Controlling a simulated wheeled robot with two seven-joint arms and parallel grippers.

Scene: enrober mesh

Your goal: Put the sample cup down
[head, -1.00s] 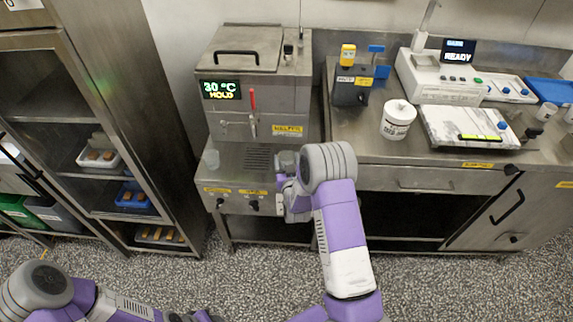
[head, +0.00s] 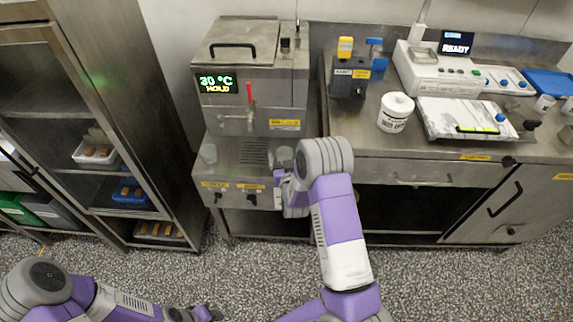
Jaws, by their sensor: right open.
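A small clear cup (head: 284,155) stands on the steel ledge of the melter at its right side, just beyond my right gripper. I take it as the sample cup; the wrist hides part of it. My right gripper (head: 281,176) is open beside the cup at the ledge's front; whether a finger touches it is too small to tell. Another clear cup (head: 209,153) stands upright at the ledge's left end. My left gripper (head: 207,314) is low at the bottom edge, far from the cups, and its fingers are not clear.
The melter (head: 250,75) reads 30 °C HOLD and has a red-handled lever (head: 249,93) above a drain grate (head: 254,155). A white tub (head: 395,112) and a lab instrument (head: 440,70) reading READY stand on the right counter. A rack (head: 90,130) with trays is at left.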

